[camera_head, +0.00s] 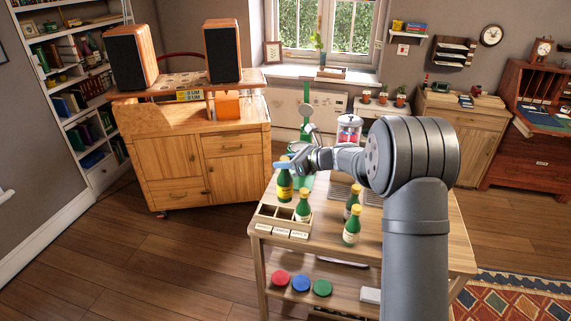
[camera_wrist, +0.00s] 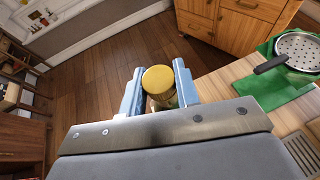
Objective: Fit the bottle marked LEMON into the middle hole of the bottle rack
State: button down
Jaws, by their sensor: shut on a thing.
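My gripper (camera_head: 284,164) is shut on a green bottle with a yellow label (camera_head: 285,187), gripping it near its top. In the wrist view the bottle's yellow cap (camera_wrist: 158,80) sits between the blue fingers (camera_wrist: 157,87). The label's word is too small to read. The bottle is roughly upright, and in the head view it shows just above the back of the bottle rack (camera_head: 270,225); I cannot tell its exact height. The rack has small label plates along its front. Another green bottle (camera_head: 303,206) appears to stand in the rack's right hole; the left and middle holes look empty.
Two more green bottles (camera_head: 351,226) stand right of the rack on the wooden table. A colander (camera_wrist: 298,50) on a green cloth (camera_wrist: 262,94) lies on the tabletop. Red, blue and green round things (camera_head: 301,283) are on the lower shelf. A wooden cabinet (camera_head: 205,165) stands behind left.

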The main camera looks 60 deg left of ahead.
aim_at(292, 184)
jog(key=shift+f, duration=4.35)
jog(key=shift+r, duration=0.1)
jog(key=shift+r, duration=1.05)
jog(key=shift+f, duration=1.1)
jog(key=c, duration=1)
grip_release()
jog(key=shift+f, duration=0.1)
jog(key=v, duration=1.7)
jog(key=shift+w+d, duration=0.15)
jog(key=shift+d, duration=0.05)
